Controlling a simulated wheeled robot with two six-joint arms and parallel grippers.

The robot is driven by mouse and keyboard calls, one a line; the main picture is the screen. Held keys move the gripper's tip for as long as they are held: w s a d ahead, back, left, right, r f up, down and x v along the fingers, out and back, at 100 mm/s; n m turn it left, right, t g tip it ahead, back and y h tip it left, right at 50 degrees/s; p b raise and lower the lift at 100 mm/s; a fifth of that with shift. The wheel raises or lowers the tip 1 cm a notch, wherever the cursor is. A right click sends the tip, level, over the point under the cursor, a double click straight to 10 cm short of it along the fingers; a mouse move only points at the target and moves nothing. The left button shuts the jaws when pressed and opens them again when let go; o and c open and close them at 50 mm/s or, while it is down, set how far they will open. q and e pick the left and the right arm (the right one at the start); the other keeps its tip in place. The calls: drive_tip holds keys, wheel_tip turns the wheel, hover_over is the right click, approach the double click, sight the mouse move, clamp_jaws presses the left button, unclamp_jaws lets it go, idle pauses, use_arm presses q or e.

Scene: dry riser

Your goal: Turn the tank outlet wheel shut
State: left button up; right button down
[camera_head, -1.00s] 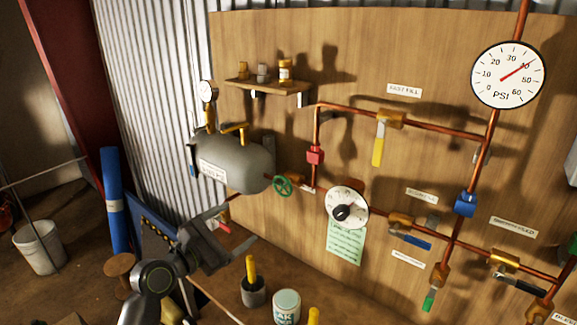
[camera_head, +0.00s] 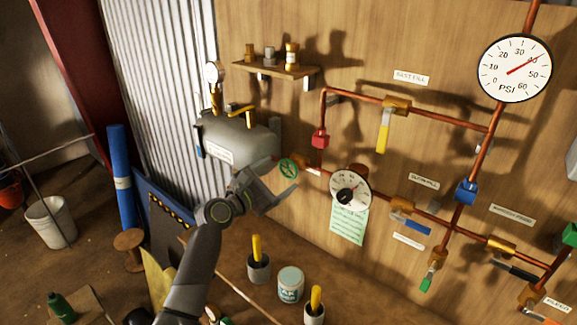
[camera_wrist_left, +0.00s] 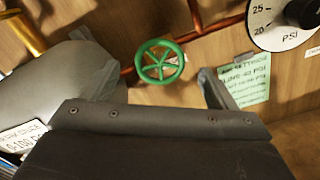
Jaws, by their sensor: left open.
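The tank outlet wheel (camera_head: 288,168) is a small green spoked handwheel on the copper pipe just right of the grey tank (camera_head: 236,140). In the left wrist view the wheel (camera_wrist_left: 160,61) faces me between the two fingers, with wood panel showing around it. My left gripper (camera_head: 276,184) is open, just below and in front of the wheel, and appears apart from it. Its fingers (camera_wrist_left: 158,72) stand on either side of the wheel, holding nothing. My right gripper is not in view.
A white dial regulator (camera_head: 350,189) with a green note (camera_head: 348,226) hangs right of the wheel. A red fitting (camera_head: 320,138) sits above it on the pipe. Pots with yellow handles and a white can (camera_head: 290,285) stand below. A shelf (camera_head: 275,72) is above the tank.

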sight(288, 170)
use_arm(q)
drive_tip(key=shift+x, duration=2.65)
drive_tip(key=c, duration=1)
drive_tip(key=shift+o, duration=0.2)
drive_tip(key=shift+m, duration=0.3)
drive_tip(key=m+b, duration=0.2)
drive_tip(key=m, duration=0.1)
drive_tip(key=shift+f, duration=0.15)
drive_tip(key=shift+m+b, duration=1)
drive_tip(key=shift+m, duration=0.6)
